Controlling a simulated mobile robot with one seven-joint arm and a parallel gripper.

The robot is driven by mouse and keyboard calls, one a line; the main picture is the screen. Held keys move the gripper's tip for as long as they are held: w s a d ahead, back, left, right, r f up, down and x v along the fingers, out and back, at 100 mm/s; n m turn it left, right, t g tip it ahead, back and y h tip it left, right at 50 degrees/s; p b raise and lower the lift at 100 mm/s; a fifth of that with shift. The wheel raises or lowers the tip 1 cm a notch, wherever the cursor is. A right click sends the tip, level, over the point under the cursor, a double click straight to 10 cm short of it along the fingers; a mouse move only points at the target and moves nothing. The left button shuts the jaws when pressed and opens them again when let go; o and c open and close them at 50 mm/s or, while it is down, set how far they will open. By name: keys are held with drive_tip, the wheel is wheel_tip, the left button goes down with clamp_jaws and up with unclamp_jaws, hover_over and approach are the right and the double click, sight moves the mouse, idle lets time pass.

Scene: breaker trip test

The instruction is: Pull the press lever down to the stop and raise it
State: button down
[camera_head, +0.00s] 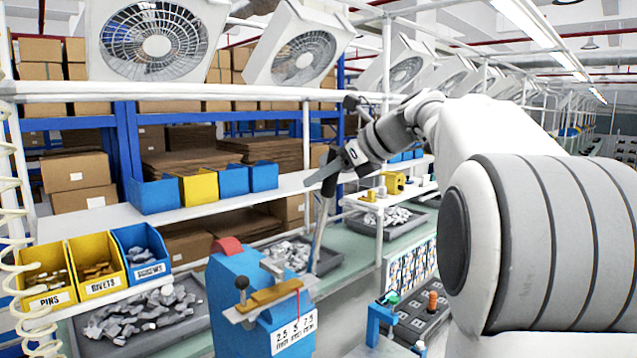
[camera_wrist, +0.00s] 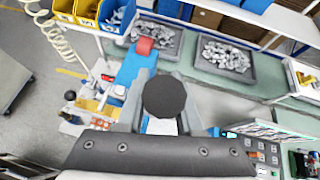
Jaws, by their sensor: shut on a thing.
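The blue press (camera_head: 228,290) with a red rounded top stands at the lower middle of the head view; its blue body also shows in the wrist view (camera_wrist: 132,68). The press lever (camera_head: 320,238) is a thin grey rod on the right side of the press, standing steeply upright with a slight tilt. My gripper (camera_head: 328,174) is shut on the upper end of the lever. In the wrist view the lever's round black knob (camera_wrist: 165,97) sits between my fingers and hides the rod beneath it.
Yellow and blue bins (camera_head: 97,268) labelled pins and rivets stand at the left. A tray of grey metal parts (camera_head: 187,327) lies in front of them, and another parts tray (camera_head: 328,262) lies behind the lever. A dark control box (camera_head: 428,318) stands to the right of the press.

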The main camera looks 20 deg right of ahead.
drive_tip(key=shift+w+a+r+g, duration=0.1)
drive_tip(key=shift+w+a+g, duration=0.15)
drive_tip(key=shift+w, duration=0.2)
drive_tip(key=c, duration=0.6)
unclamp_jaws()
drive_tip(key=shift+d, duration=0.1)
drive_tip(key=v, duration=1.7)
drive_tip(key=shift+s, duration=0.2)
